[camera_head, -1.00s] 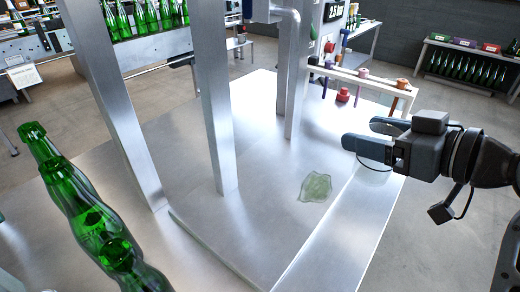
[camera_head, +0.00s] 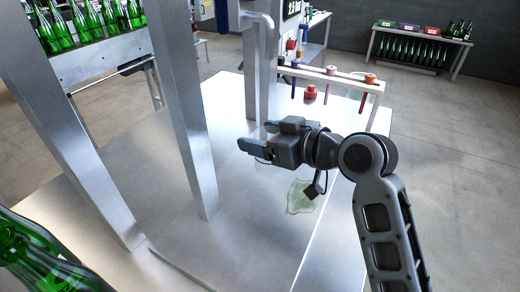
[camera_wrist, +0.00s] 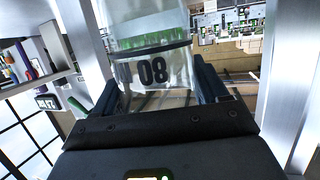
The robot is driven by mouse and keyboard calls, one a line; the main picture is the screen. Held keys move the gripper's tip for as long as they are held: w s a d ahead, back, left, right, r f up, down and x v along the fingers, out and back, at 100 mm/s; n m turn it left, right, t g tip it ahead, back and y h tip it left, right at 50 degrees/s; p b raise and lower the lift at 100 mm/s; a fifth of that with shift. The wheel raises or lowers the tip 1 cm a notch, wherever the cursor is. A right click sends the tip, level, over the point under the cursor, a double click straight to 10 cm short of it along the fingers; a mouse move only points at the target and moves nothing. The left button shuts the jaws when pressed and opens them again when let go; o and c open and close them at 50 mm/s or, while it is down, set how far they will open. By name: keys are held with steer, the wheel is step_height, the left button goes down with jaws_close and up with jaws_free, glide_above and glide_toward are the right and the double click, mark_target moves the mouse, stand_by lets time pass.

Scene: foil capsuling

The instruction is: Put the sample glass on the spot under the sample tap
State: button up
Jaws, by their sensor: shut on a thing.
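My gripper (camera_head: 254,145) is over the metal table (camera_head: 240,235), with its fingers pointing left. In the wrist view my gripper (camera_wrist: 155,95) is shut on a clear glass (camera_wrist: 152,45) marked with a dark band and "08". The glass looks upright between the fingers. In the head view the glass is mostly hidden by the gripper, so I cannot tell its height above the table. A bent grey pipe (camera_head: 257,22) stands behind the gripper; I cannot tell whether it is the sample tap. The spot is not clearly seen.
A pale green wet-looking patch (camera_head: 301,196) lies on the table under my arm. A rack (camera_head: 335,79) with coloured hanging tools and a red knob (camera_head: 310,91) stand behind. Metal posts (camera_head: 183,105) rise left of the gripper. Green bottles (camera_head: 35,255) are at the front left.

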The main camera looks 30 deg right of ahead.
steer(key=shift+w+a+f, duration=0.25)
steer(key=shift+w+f, duration=0.1)
steer(key=shift+f, duration=1.9)
steer(key=shift+f, duration=0.2)
steer(key=o, duration=1.1)
steer(key=shift+r, duration=0.1)
steer(key=shift+s+r, duration=0.1)
steer(key=shift+r, duration=0.05)
steer(key=b+v, duration=0.1)
steer(key=v, duration=1.1)
